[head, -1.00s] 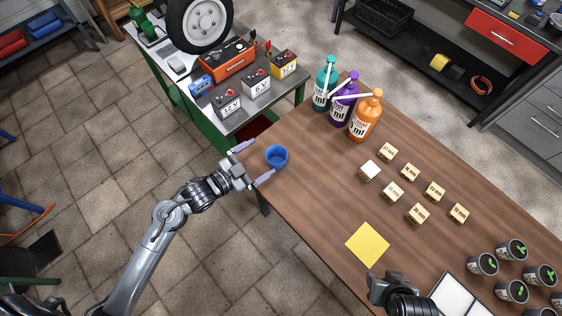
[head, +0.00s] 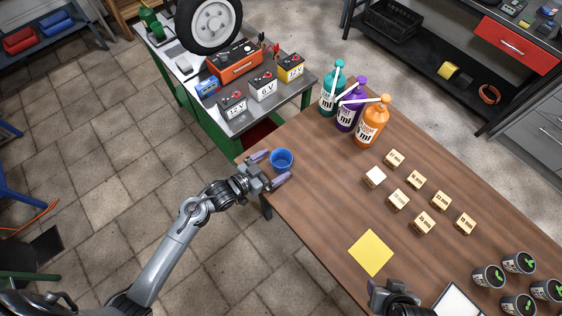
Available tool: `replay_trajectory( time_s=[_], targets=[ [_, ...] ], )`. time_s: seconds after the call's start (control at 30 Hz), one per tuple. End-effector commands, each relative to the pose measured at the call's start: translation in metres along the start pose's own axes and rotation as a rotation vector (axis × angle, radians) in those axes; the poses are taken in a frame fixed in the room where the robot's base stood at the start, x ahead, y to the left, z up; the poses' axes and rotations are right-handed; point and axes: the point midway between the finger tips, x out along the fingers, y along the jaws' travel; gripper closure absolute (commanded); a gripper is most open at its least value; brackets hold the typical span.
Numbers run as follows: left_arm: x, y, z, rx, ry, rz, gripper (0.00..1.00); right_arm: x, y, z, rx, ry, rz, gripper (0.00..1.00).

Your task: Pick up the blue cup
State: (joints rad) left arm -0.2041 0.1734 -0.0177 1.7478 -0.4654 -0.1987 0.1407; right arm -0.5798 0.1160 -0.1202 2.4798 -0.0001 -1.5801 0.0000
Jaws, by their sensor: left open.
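The blue cup (head: 282,161) stands upright near the left edge of the wooden table (head: 318,212). My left gripper (head: 270,168) is open at the table's left edge, with its purple-grey fingers spread toward the cup. One fingertip is at the cup's upper left and the other at its lower right. I cannot tell whether either finger touches the cup. My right gripper (head: 392,297) shows only in part at the bottom of the view, and its fingers cannot be made out.
Teal, purple and orange pump bottles (head: 370,125) stand at the table's far end. Several small wooden blocks (head: 398,199) lie right of the cup, with a yellow sheet (head: 370,252) nearer. Several dark pots (head: 489,276) stand at lower right. Wood around the cup's right side is clear.

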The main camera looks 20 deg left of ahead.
Motion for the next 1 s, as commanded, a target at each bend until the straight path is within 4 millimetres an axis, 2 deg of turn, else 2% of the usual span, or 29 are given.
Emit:
replay_trajectory(
  time_s=[0.13, 0.3, 0.6, 0.93, 1.0],
  targets=[
    [0.020, 0.001, -0.007, -0.001, 0.003, -0.001, 0.00, -0.006, 0.000, -0.002, 0.000, 0.000, 0.000, 0.57],
    [0.036, 0.000, -0.005, 0.001, 0.000, -0.002, 0.00, -0.005, 0.001, -0.002, -0.002, 0.000, 0.001, 0.57],
    [0.038, 0.001, -0.004, 0.001, 0.000, -0.001, 0.00, -0.005, 0.002, -0.001, -0.006, -0.001, 0.005, 0.57],
    [0.038, 0.000, -0.004, 0.001, 0.000, -0.001, 0.50, -0.005, 0.002, -0.001, -0.006, -0.001, 0.005, 0.57],
    [0.038, 0.000, -0.004, 0.002, 0.000, -0.001, 0.50, -0.005, 0.002, -0.001, -0.006, -0.001, 0.005, 0.57]
  ],
)
